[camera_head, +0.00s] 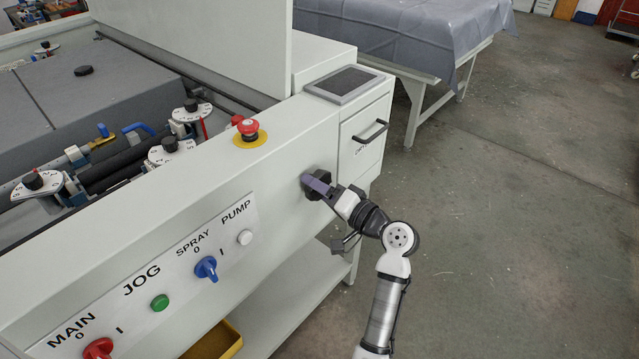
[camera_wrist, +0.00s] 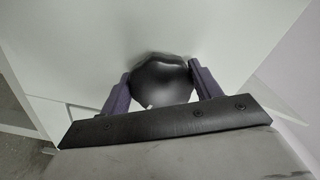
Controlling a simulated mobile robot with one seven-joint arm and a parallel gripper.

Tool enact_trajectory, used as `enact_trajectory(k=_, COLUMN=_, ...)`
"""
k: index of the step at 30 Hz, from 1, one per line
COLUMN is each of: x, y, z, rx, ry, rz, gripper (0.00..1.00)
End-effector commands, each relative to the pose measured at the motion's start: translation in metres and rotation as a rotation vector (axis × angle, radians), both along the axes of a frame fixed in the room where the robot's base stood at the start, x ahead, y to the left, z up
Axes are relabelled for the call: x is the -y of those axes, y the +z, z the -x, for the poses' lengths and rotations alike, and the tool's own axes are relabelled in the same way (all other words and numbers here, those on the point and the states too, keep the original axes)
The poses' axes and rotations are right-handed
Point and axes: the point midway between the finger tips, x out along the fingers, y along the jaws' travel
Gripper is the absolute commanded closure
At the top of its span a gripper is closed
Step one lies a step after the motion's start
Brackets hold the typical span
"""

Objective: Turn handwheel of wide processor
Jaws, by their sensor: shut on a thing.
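The wide processor (camera_head: 265,185) is a large white machine with a row of controls on its front panel. Its handwheel (camera_head: 309,184) is a small dark knob on the right part of that front, and it shows as a round black shape in the wrist view (camera_wrist: 160,80). My gripper (camera_head: 316,186) is at the handwheel, with its purple-grey fingers on either side of it. In the wrist view my gripper (camera_wrist: 160,90) is shut on the handwheel. Part of the handwheel is hidden by the fingers in the head view.
A red emergency button (camera_head: 248,128) is on the top ledge. The front panel has a green jog button (camera_head: 160,302), a blue spray switch (camera_head: 206,268) and a red main switch (camera_head: 98,348). A drawer handle (camera_head: 371,132) sticks out right of the handwheel. The floor at right is clear.

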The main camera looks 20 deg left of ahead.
Motion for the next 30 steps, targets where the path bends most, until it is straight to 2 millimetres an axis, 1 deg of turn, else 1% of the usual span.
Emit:
enact_trajectory(k=9, x=0.0003, y=0.0003, z=0.0003, rx=-0.07, ry=-0.001, rz=-0.024, gripper=0.6)
enact_trajectory(k=21, x=0.0004, y=-0.0001, z=0.0002, rx=-0.074, ry=-0.001, rz=-0.027, gripper=0.6)
enact_trajectory(k=22, x=0.0004, y=-0.0001, z=0.0002, rx=-0.074, ry=-0.001, rz=-0.027, gripper=0.35)
enact_trajectory(k=27, x=0.0003, y=0.0, z=0.0002, rx=-0.073, ry=-0.001, rz=-0.027, gripper=0.15)
enact_trajectory(k=30, x=0.0002, y=0.0002, z=0.0002, rx=-0.073, ry=-0.001, rz=-0.027, gripper=0.15)
